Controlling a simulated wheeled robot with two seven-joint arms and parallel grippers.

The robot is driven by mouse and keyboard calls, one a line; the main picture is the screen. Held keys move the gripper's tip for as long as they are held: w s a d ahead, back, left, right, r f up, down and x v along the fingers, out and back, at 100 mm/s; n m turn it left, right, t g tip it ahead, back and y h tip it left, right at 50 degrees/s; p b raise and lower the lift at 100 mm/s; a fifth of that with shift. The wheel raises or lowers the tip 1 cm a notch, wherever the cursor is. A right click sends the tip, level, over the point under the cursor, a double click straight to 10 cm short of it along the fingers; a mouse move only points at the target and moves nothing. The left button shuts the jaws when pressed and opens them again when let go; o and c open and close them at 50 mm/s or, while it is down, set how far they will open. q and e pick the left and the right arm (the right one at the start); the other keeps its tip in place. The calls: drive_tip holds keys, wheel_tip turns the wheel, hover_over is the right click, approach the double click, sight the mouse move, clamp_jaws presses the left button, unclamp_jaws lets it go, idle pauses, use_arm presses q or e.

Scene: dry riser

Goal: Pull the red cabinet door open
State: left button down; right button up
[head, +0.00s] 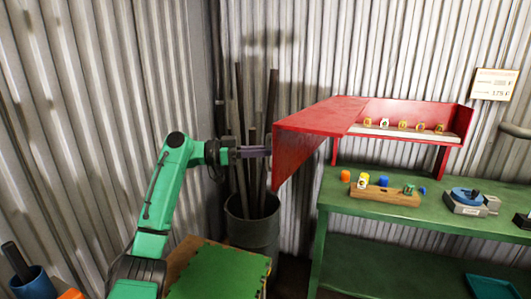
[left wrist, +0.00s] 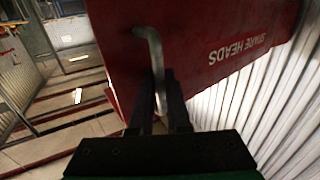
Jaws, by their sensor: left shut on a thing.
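The red cabinet (head: 455,118) stands above the green bench, with its inside and a shelf of several small yellowish items (head: 403,125) in sight. Its red door (head: 295,158) stands out toward the left, away from the cabinet front. In the left wrist view the door (left wrist: 215,35) carries upside-down white lettering and a bent grey bar handle (left wrist: 153,50). My left gripper (head: 266,151) is at the door's left edge. In the left wrist view its two dark fingers (left wrist: 168,100) are shut on the handle. My right gripper is in neither view.
A dark bin (head: 252,232) with long poles stands behind and below my left gripper. The green bench (head: 340,200) holds a wooden block (head: 385,196) with coloured pieces and a blue-grey vise (head: 468,200). A green-topped surface (head: 218,272) is low in front.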

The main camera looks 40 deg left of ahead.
use_arm(q)
drive_tip(key=shift+d+f, duration=0.1)
drive_tip(key=c, duration=1.2)
unclamp_jaws()
drive_tip(key=shift+o, duration=0.2)
drive_tip(key=b+v, duration=0.3)
drive_tip(key=v, duration=1.1)
drive_tip(key=shift+s+a, duration=0.2)
drive_tip(key=shift+a, duration=0.15)
